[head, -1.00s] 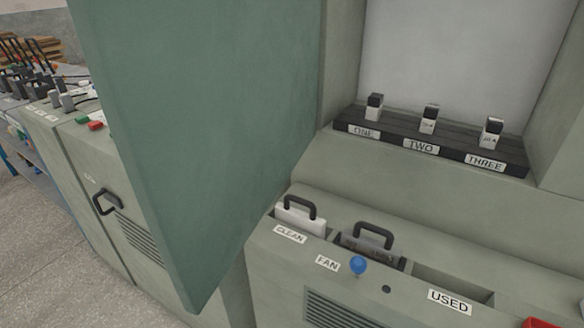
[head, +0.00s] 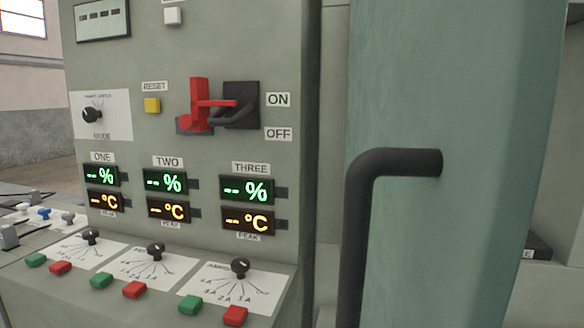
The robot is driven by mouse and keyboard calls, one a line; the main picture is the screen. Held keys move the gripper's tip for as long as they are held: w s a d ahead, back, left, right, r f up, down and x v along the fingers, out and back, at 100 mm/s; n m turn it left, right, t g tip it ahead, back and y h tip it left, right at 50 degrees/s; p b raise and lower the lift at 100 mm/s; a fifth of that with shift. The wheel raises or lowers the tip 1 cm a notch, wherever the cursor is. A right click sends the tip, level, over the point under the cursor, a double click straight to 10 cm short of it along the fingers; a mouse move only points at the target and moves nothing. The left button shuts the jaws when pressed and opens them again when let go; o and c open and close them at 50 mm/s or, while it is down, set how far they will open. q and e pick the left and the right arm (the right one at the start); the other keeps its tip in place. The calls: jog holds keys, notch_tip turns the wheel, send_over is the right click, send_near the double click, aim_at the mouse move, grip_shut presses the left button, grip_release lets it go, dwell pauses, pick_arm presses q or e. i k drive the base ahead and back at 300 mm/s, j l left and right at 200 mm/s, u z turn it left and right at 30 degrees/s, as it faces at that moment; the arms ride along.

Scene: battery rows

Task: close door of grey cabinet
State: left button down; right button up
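The grey-green cabinet door (head: 460,90) stands open and fills much of the right half of the head view. Its black bent handle (head: 372,190) is close in the foreground, with its lower end cut off by the bottom edge. To the right of the door, part of the cabinet's inside shows, with the end of a dark labelled rack (head: 540,248). The rest of the inside is hidden behind the door. Neither of my grippers shows in the view, and nothing is seen touching the handle.
Left of the door stands a control panel (head: 215,50) with a red lever (head: 199,105), a yellow reset button (head: 152,105) and several displays. Its sloped ledge below carries knobs and red and green buttons (head: 190,304).

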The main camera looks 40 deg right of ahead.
aim_at(450, 106)
jog(key=j+z, duration=0.1)
jog(key=z, duration=0.3)
jog(key=i+j+z, duration=0.1)
jog(key=z, duration=0.35)
jog(key=j+z, duration=0.1)
jog(key=z, duration=0.3)
jog(key=j+z, duration=0.1)
jog(key=z, duration=0.35)
